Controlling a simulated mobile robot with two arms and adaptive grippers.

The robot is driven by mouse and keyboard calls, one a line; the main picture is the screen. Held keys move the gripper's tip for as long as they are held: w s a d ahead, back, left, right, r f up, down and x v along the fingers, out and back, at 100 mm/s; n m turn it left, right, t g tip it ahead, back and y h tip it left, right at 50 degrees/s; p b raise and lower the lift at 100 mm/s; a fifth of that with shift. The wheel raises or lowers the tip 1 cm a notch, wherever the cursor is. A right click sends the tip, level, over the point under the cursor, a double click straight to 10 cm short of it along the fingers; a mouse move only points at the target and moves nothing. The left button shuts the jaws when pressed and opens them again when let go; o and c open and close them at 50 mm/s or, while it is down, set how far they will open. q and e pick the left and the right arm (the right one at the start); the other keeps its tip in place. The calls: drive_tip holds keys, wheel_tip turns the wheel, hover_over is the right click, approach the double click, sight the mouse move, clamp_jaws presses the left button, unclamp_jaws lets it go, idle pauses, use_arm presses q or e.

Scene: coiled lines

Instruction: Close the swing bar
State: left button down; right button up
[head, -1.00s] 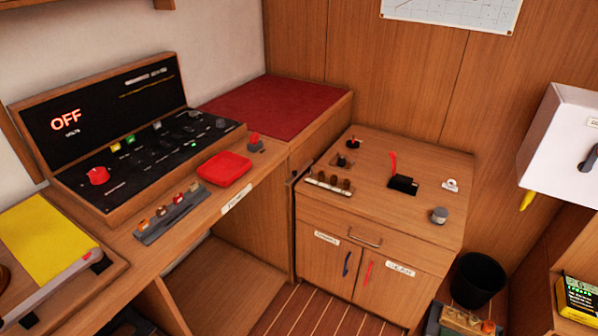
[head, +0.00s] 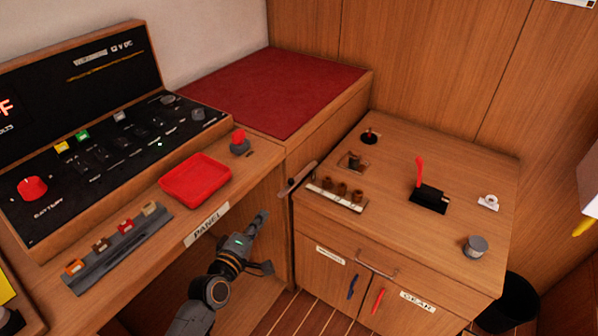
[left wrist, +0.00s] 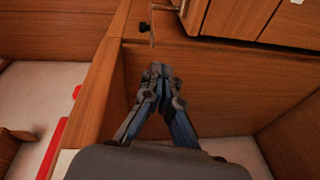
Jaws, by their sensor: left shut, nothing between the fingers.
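The swing bar (head: 298,179) is a short grey bar at the gap between the panel desk and the cabinet with the grey-handled front. It lies slanted near the cabinet's left top edge. My left gripper (head: 264,214) is shut and empty, in front of the desk edge, below and left of the bar in the picture. I see a clear space between them there. In the left wrist view the shut fingers (left wrist: 163,72) point at a wooden panel, with a thin metal piece beyond the tips that I cannot surely identify. My right gripper is not in view.
The cabinet (head: 440,245) carries a red lever (head: 419,172), a row of brown pegs (head: 340,191) and a grey knob (head: 476,246). The desk holds a red tray (head: 196,180) and a switch strip (head: 120,250). A black bin (head: 515,300) stands at right.

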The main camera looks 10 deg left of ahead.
use_arm(q)
drive_tip(key=w+d+r, duration=0.2)
drive_tip(key=w, duration=0.8)
drive_tip(key=shift+w+r+n+t, duration=0.3)
drive_tip(key=shift+w+r+t, duration=0.05)
drive_tip(key=shift+t, duration=0.05)
